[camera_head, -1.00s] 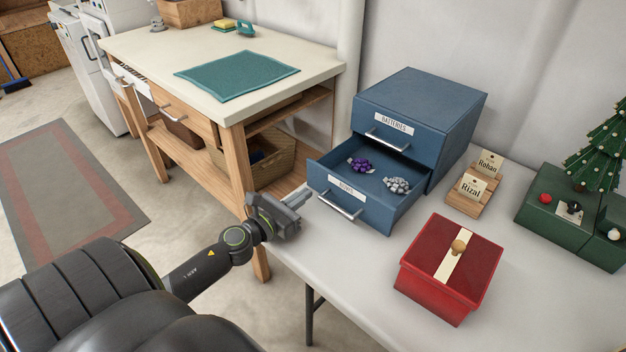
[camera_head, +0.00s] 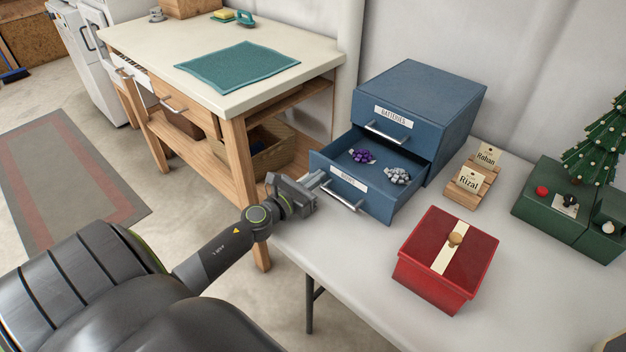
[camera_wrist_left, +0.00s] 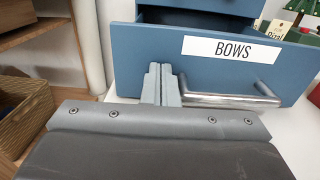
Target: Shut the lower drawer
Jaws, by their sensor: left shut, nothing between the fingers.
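The lower drawer (camera_head: 366,193) of the blue two-drawer unit (camera_head: 428,104) is pulled out, with a purple bow (camera_head: 361,156) and a silver bow (camera_head: 397,176) inside. Its front carries a BOWS label and a metal bar handle (camera_head: 342,194). The upper drawer, labelled BATTERIES, is closed. My left gripper (camera_head: 319,180) is shut and empty at the left part of the lower drawer's front. In the left wrist view its fingertips (camera_wrist_left: 161,84) are up against or just before the front, beside the handle's left end; contact is not certain. My right gripper is not in view.
The unit stands on a white table (camera_head: 365,268). A red lidded box (camera_head: 449,259) stands in front, right of the drawer. A wooden card holder (camera_head: 468,186) and a green box (camera_head: 557,206) are farther right. A wooden workbench (camera_head: 222,110) stands at the left.

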